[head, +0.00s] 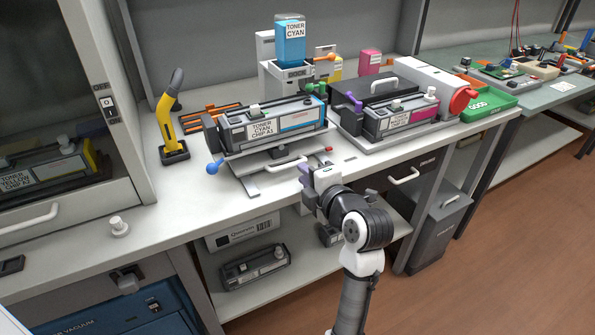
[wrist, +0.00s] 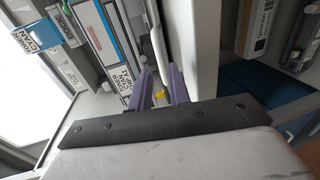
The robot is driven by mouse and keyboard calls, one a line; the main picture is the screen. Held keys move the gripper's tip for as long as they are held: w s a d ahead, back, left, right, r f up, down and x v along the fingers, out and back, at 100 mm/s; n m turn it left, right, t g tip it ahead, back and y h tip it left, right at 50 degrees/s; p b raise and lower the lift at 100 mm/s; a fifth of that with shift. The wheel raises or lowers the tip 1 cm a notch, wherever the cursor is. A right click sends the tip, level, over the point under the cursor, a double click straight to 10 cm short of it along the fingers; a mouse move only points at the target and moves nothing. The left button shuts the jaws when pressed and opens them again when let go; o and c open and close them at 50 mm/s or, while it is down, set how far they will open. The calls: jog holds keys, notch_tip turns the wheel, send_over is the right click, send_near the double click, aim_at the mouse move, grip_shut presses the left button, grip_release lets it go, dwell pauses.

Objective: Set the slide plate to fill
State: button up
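The cyan toner cartridge (head: 272,127) sits in a grey holder on the bench, under a blue toner cyan bottle (head: 291,42). A pale metal plate (head: 262,181), which looks like the slide plate, shows below it with a white bar handle (head: 286,164) at its front. My gripper (head: 305,174) is at the bench's front edge, just right of this handle. In the wrist view, its purple fingers (wrist: 160,88) stand apart with a small yellow piece visible between them. The cartridge (wrist: 104,45) and a white bar lie just beyond the fingers. I cannot tell whether they touch the bar.
A blue ball knob (head: 212,168) and a red-tipped knob (head: 328,149) flank the plate. A magenta cartridge unit (head: 405,117) stands at right. A yellow-handled tool (head: 170,125) stands at left.

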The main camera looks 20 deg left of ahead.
jog(key=b+v, duration=0.1)
jog(key=v, duration=0.7)
jog(key=shift+s+d, duration=0.1)
jog(key=shift+d, duration=0.05)
